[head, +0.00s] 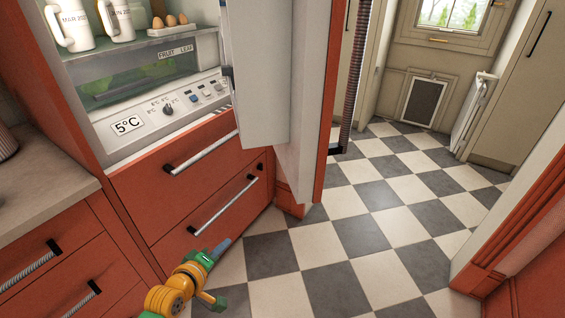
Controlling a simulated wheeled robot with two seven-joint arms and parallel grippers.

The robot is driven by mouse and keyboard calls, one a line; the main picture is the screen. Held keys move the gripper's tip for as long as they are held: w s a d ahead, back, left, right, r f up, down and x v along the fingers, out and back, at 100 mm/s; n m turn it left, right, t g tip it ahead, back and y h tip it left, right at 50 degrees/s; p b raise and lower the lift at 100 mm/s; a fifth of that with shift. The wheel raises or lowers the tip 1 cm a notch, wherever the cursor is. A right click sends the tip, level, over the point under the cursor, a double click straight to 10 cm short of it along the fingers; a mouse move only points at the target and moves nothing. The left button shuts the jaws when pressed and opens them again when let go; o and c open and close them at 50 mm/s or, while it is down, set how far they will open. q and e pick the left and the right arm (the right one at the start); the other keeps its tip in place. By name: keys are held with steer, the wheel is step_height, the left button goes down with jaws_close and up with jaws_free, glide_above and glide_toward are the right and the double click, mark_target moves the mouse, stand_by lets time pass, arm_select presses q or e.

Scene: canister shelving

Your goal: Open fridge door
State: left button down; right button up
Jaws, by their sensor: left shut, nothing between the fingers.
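The fridge (165,105) stands at the left with its lit interior in plain view. Its door (318,95) is swung wide open to the right, with the pale inner side towards the shelves and a red outer edge. A long dark ribbed handle (356,75) runs down the door's far side. My left gripper (218,250) is low in the picture, in front of the red drawers and apart from the door. It is shut and empty. My right gripper is not in view.
Two white jugs (70,25) and several eggs (170,20) sit on the upper fridge shelf. Red drawers (190,165) with bar handles are below. A counter (45,175) is at left. The checkered floor (380,215) is clear towards the back door. A red frame (510,210) stands at right.

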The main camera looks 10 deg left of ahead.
arm_select(q)
step_height(320, 180, up, 10)
steer(key=w+d+n+t+h, duration=0.2)
steer(key=t, duration=0.1)
steer(key=t+h+b, duration=0.1)
steer(key=t+h, duration=0.1)
glide_toward(289, 155)
steer(key=s+a, duration=0.5)
steer(key=s, duration=0.1)
steer(key=shift+n, duration=0.3)
steer(key=w+d, duration=0.2)
steer(key=w, duration=0.1)
steer(key=w+d+p, duration=0.1)
steer(key=w+d, duration=0.1)
steer(key=w, duration=0.2)
steer(key=w+d, duration=0.2)
steer(key=w, duration=0.2)
steer(key=shift+w+d+r+p, duration=0.15)
steer(key=shift+d+r+p, duration=0.05)
steer(key=shift+d+p, duration=0.15)
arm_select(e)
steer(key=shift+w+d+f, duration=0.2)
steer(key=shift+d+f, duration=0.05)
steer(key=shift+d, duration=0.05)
arm_select(q)
steer(key=shift+a, duration=0.1)
